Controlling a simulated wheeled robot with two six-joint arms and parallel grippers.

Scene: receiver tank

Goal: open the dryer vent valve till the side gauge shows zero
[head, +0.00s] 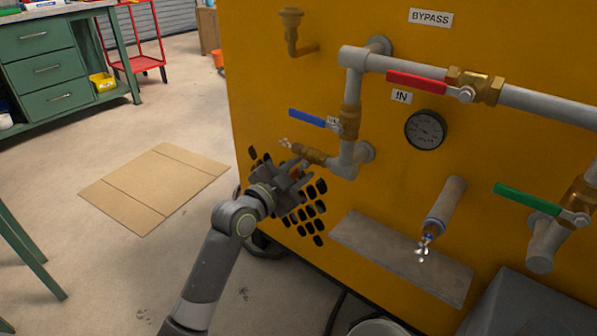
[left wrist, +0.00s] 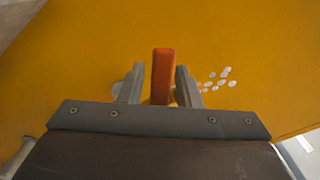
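My left gripper (head: 301,170) is in front of the yellow panel, just below a small brass valve (head: 309,153) on the lower left pipe. In the left wrist view, an orange-red lever (left wrist: 162,75) stands between the two fingers (left wrist: 158,84). The fingers are apart, with a clear gap on the lever's left and a narrow one on its right. In the head view the gripper mostly hides this lever. A round dark gauge (head: 425,129) is on the panel; its needle is too small to read. My right gripper is not in view.
Blue (head: 309,117), red (head: 416,82) and green (head: 526,198) lever handles sit on the pipes. A grey-brown cylinder (head: 447,204) with a small bottom valve (head: 424,244) hangs above a grey ledge (head: 400,257). Cardboard (head: 155,187) lies on the open floor at left.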

